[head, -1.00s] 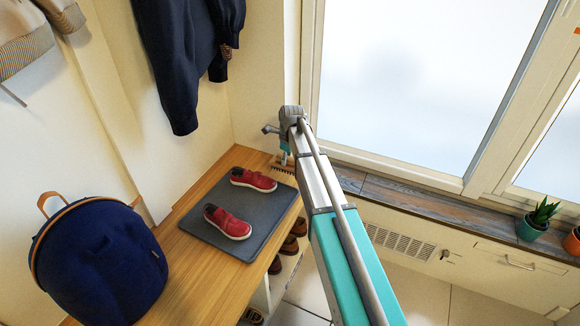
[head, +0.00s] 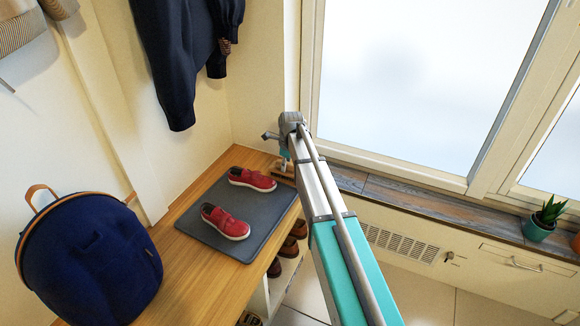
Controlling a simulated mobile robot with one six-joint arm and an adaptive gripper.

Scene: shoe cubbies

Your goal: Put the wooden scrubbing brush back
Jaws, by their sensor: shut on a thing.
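My gripper (head: 284,156) is at the far right corner of the wooden bench, beyond the grey mat, and is mostly hidden behind my own arm. It is shut on the wooden scrubbing brush (head: 284,174), which shows only as a small brown piece below the fingers. The brush is at the bench's far end, just past the farther red shoe. I cannot tell whether it touches the bench top.
Two red shoes (head: 252,180) (head: 226,222) stand on the grey mat (head: 198,232) on the bench (head: 183,258). A navy backpack (head: 90,262) is at the near left. Brown shoes (head: 289,246) sit in cubbies below. A potted plant (head: 541,226) stands on the window ledge.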

